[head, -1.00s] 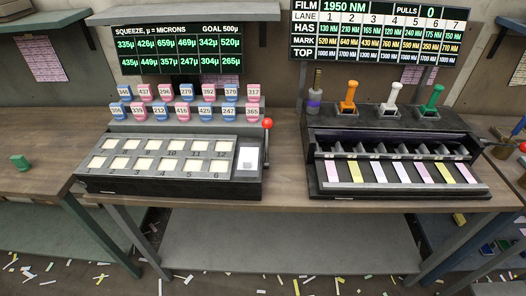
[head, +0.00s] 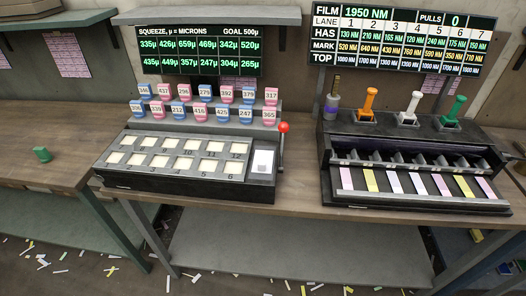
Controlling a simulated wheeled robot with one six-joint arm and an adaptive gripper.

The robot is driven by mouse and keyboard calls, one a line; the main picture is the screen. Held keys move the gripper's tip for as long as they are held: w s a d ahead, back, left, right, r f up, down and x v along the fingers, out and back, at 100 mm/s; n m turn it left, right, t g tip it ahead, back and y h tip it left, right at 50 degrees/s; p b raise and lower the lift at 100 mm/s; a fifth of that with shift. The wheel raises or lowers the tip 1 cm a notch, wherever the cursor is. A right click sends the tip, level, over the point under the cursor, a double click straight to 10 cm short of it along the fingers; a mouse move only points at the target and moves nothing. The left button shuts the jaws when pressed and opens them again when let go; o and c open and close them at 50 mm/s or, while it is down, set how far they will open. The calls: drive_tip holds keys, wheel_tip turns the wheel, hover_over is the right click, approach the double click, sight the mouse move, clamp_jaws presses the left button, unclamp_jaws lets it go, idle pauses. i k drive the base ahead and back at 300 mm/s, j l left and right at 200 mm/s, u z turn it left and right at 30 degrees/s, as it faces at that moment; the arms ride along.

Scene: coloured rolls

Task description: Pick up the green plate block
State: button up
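A machine (head: 190,170) with numbered square pads and a red-knobbed lever (head: 283,127) stands on the middle bench. Pink and blue numbered tags stand behind it. A lane machine (head: 420,185) with coloured strips is at right. Paper scraps litter the floor. The left bench top (head: 30,180) is mostly clear.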

sight(45, 157)
drive_tip(key=u, duration=1.55)
drive_tip(key=i+l+u, duration=0.1)
drive_tip(key=i+l, duration=0.25)
drive_tip(key=l, duration=0.3)
drive_tip(key=u, duration=0.05)
